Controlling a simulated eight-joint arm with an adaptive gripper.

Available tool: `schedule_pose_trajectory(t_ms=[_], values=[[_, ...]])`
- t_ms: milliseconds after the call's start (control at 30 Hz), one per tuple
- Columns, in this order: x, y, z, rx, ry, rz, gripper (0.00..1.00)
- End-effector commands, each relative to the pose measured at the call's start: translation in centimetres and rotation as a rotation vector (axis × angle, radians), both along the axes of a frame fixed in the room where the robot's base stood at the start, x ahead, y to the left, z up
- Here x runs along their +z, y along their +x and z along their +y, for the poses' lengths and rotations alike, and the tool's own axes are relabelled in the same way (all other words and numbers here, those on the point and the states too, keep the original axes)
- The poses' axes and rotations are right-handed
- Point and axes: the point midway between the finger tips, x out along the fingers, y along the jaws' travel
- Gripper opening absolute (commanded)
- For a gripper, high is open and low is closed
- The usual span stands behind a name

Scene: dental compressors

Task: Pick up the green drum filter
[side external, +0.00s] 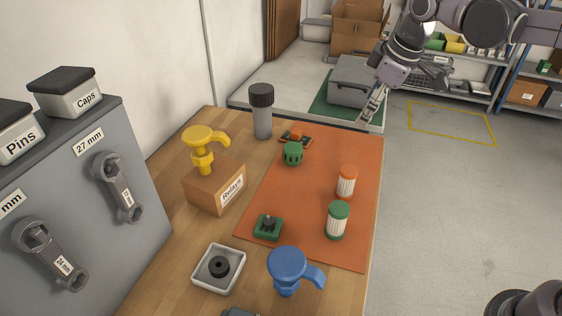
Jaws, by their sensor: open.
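A filter with a green cap and a white ribbed body (338,220) stands upright on the orange mat (315,255), towards its right front part. A short, all-green slotted drum-shaped piece (292,153) sits further back on the mat. The picture alone does not settle which of the two is the green drum filter. My gripper (368,112) is open and empty. It hangs at the upper right, near the mat's far right corner in the picture and apart from both green things.
An orange-capped filter (346,182) stands just behind the green-capped one. A green block (268,227), a blue-handled part (288,268), a white tray (219,268), a Relays box (215,187) and a dark-topped grey cylinder (262,110) are around. The mat's centre is clear.

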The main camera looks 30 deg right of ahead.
Motion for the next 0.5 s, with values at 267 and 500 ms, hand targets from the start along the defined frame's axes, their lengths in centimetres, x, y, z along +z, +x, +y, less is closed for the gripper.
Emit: schedule_pose_trajectory(t_ms=[267, 500], values=[[-0.7, 7.1, 3.1, 0.270, -0.081, 0.106, 0.75], [-3.4, 11.9, 6.0, 0.507, -0.133, 0.195, 0.75]])
